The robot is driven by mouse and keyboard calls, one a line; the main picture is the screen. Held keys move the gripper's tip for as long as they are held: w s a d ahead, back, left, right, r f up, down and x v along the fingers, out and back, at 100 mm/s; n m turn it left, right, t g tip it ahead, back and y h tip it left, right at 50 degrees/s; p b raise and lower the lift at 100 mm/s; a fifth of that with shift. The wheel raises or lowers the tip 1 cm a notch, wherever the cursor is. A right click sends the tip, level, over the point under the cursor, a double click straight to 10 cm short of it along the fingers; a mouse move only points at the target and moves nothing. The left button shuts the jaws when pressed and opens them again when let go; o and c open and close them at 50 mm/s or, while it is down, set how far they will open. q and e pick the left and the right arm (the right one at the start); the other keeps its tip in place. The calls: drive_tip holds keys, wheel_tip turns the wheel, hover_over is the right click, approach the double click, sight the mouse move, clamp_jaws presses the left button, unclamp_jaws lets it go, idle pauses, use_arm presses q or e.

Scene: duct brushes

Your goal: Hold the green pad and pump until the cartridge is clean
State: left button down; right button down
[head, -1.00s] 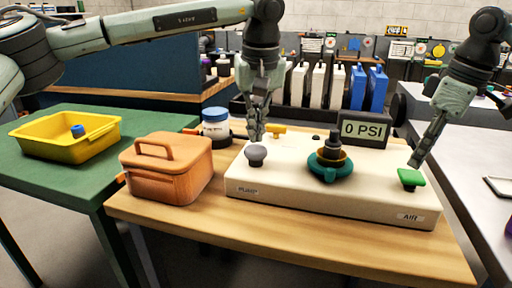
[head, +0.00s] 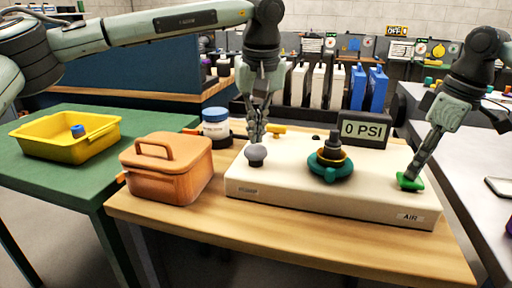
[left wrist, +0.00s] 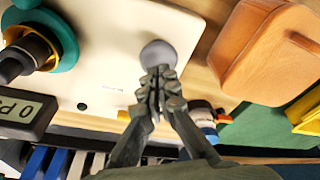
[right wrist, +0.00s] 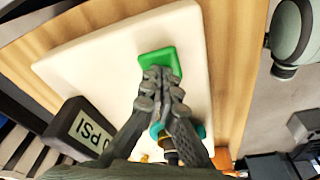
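The cream pump unit (head: 300,195) stands on the wooden table. Its green pad (head: 412,183) is at the right end, by the AIR label, and looks pressed low. My right gripper (head: 405,177) is shut and empty, its tips on the pad; the right wrist view shows them at the pad's edge (right wrist: 158,62). A grey knob (head: 256,157) is at the left end. My left gripper (head: 256,142) is shut, its tips at or just above the knob; contact is unclear. A dark cartridge (head: 333,146) sits in a teal ring (head: 331,172). The display (head: 363,130) reads 0 PSI.
An orange lidded box (head: 165,170) stands left of the unit, with a blue-capped jar (head: 215,125) behind it. A yellow tray (head: 65,140) rests on the green table (head: 60,185). The table strip before the unit is clear.

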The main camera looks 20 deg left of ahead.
sight(255, 148)
use_arm(q)
drive_tip(key=shift+f, duration=1.5)
drive_tip(key=shift+r, duration=1.15)
drive_tip(key=shift+f, duration=1.15)
drive_tip(key=shift+r, duration=1.15)
